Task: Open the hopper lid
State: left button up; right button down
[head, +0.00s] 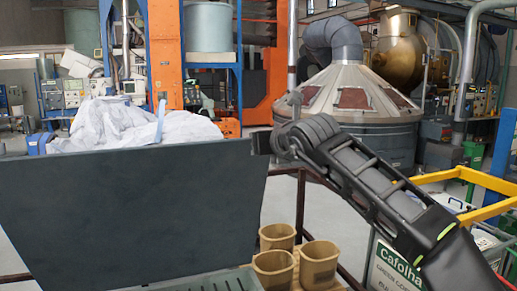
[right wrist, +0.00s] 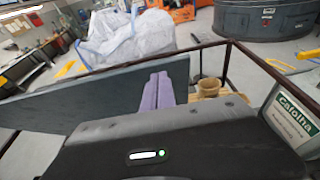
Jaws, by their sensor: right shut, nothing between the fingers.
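A large dark grey flat panel (head: 130,210), which looks like the hopper lid, stands steeply raised in the left of the head view. In the right wrist view its slab (right wrist: 85,98) runs from the left edge to the middle. Part of a slotted grey-green surface (head: 215,284) shows below it. My right gripper (head: 262,143) is at the panel's upper right corner. Its purple fingers (right wrist: 158,91) are shut together, empty, and overlap the panel's right end; I cannot tell if they touch it. My left gripper is not in view.
Several tan buckets (head: 318,264) stand right of the panel beside a dark rail frame (head: 299,205). A white bulk bag (head: 130,125) is behind the panel. A yellow rail (head: 480,178) and a Cafolha sign (head: 392,268) are at right. Open floor lies behind the buckets.

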jog(key=b+v, duration=0.1)
jog(key=v, duration=0.4)
